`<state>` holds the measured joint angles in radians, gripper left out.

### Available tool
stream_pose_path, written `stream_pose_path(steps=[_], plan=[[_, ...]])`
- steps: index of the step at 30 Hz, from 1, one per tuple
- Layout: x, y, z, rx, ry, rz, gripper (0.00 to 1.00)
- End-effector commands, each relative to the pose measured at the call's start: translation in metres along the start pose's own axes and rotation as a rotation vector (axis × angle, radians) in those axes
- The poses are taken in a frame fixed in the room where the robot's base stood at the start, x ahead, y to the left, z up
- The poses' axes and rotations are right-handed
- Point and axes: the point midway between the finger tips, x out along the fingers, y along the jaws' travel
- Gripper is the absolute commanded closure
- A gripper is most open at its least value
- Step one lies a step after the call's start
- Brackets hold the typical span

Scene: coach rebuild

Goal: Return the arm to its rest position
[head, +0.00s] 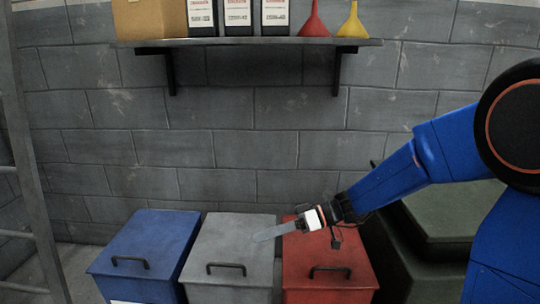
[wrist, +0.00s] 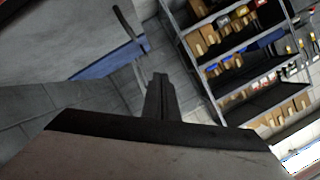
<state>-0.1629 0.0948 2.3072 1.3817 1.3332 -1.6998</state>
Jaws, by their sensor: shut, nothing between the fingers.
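My blue arm reaches in from the right in the head view. My gripper (head: 262,237) points left, above the grey bin (head: 232,250) and close to the red bin (head: 325,255). Its fingers look closed together, with nothing held. In the wrist view the closed fingers (wrist: 160,92) stand up in the middle, with no object between them. Whether the fingers touch the grey lid cannot be told from the head view.
A blue bin (head: 148,245) stands left of the grey one; all three lids are shut. A dark green container (head: 450,220) is behind my arm. A wall shelf (head: 250,42) holds binders and funnels. A ladder (head: 22,150) stands at left. The wrist view shows racks of boxes (wrist: 235,60).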

Motion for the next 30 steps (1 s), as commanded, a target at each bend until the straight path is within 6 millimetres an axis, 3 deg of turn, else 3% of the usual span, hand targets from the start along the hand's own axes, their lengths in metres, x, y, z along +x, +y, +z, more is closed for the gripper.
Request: stream_pose_path(steps=[3,12,22,30], plan=[[-0.017,-0.025,0.021,0.061,-0.093,0.052,1.0],[-0.064,-0.067,0.081,0.232,-0.291,0.265,1.0],[-0.128,-0.096,0.141,0.4,-0.39,0.608,1.0],[-0.188,-0.113,0.181,0.511,-0.358,0.938,1.0]])
